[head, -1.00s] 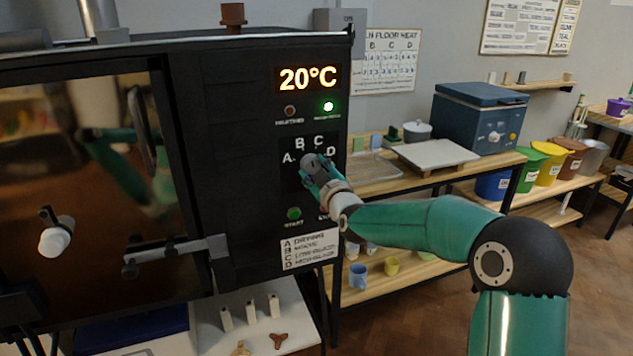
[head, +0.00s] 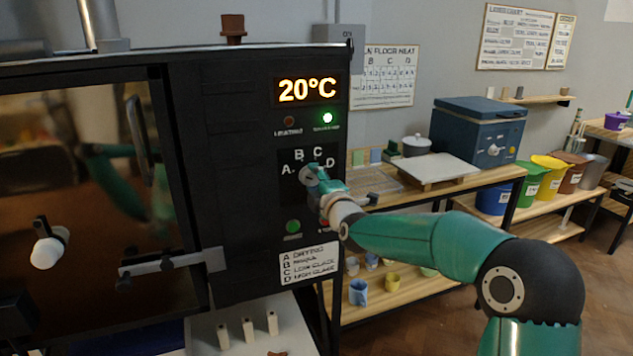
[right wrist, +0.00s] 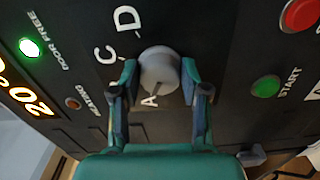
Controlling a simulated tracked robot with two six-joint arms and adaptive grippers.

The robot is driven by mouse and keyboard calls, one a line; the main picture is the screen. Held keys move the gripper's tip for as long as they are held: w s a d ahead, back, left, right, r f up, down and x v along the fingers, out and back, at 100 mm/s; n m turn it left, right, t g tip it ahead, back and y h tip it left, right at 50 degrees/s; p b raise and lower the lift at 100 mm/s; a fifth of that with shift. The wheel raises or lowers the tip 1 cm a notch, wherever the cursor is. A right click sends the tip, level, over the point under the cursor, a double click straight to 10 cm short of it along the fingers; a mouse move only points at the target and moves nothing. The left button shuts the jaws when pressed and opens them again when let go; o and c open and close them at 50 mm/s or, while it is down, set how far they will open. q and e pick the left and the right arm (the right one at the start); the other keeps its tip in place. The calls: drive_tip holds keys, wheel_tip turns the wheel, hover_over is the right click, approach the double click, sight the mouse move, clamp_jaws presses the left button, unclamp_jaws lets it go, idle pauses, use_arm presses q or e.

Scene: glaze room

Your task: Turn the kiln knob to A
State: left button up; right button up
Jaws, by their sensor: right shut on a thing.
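The kiln (head: 230,130) is a black cabinet with a lit 20°C display (head: 307,90) and a lit green lamp. Its grey round knob (right wrist: 158,72) sits on the panel among the letters A, C and D in the right wrist view; B is hidden there. A thin dark line lies between the knob and the letter A (right wrist: 150,101); I cannot tell whether it is the knob's pointer. My right gripper (right wrist: 160,80) is shut on the knob, one finger on each side. In the head view the right gripper (head: 318,180) covers most of it. My left gripper is out of view.
The green START button (head: 292,227) is below the knob, above a printed label (head: 310,263). A red button (right wrist: 299,14) shows in the wrist view. The kiln door has a bar latch (head: 175,262). A wooden bench (head: 480,168) with a blue box stands at right.

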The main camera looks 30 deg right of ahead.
drive_tip(key=shift+a+r+n, duration=0.1)
drive_tip(key=shift+r+n, duration=0.1)
drive_tip(key=shift+n, duration=0.5)
drive_tip(key=o, duration=1.1)
drive_tip(key=shift+w+f, duration=0.15)
drive_tip(key=shift+f, duration=0.05)
drive_tip(key=shift+o, duration=0.2)
drive_tip(key=v, duration=1.2)
